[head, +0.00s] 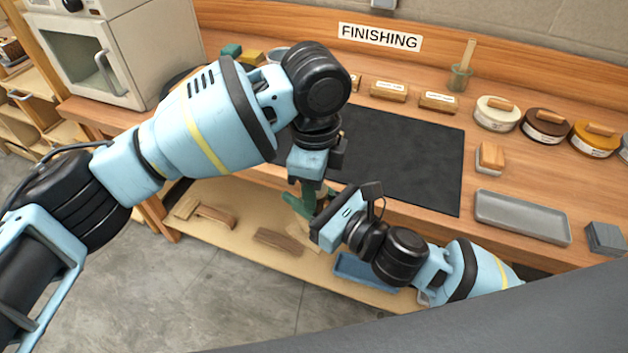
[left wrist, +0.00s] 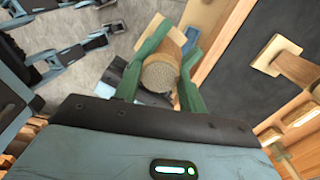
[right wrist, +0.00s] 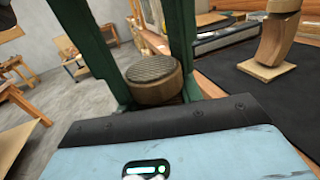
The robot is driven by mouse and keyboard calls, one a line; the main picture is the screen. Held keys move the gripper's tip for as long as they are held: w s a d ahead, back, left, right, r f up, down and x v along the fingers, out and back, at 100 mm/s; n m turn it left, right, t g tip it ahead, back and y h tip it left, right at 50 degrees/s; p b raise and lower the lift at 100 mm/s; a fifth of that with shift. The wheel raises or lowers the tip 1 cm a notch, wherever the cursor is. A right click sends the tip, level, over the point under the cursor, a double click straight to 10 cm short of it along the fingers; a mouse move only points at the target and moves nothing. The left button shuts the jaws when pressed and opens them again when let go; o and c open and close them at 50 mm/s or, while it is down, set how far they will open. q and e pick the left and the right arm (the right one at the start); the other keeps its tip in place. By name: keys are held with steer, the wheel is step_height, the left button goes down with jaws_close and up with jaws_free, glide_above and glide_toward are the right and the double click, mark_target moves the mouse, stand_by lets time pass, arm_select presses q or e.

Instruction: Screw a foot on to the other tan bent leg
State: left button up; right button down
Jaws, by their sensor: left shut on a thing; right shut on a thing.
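My left gripper (head: 304,204) points down over the bench's front edge, shut on a round wooden foot. The foot's textured face shows in the left wrist view (left wrist: 160,75) and the right wrist view (right wrist: 152,70). A tan part (left wrist: 167,38), seemingly the bent leg's square end, shows beyond the foot. My right gripper (head: 318,221) comes in from the side just below, shut on what appears to be that leg. Its grip is mostly hidden, and the joint between foot and leg is not visible. Another tan bent leg (right wrist: 278,38) stands on its square end on the dark mat.
The dark mat (head: 405,155) covers the bench middle. A grey tray (head: 522,217), a wood-topped brush (head: 490,157) and several round tins (head: 497,113) lie right. A microwave-like box (head: 95,55) stands left. Wood pieces (head: 275,240) and a blue tray (head: 370,272) lie on the lower shelf.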

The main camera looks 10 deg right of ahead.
arm_select(q)
steer(key=o, duration=1.2)
step_height(320, 180, up, 12)
steer(key=shift+r, duration=0.1)
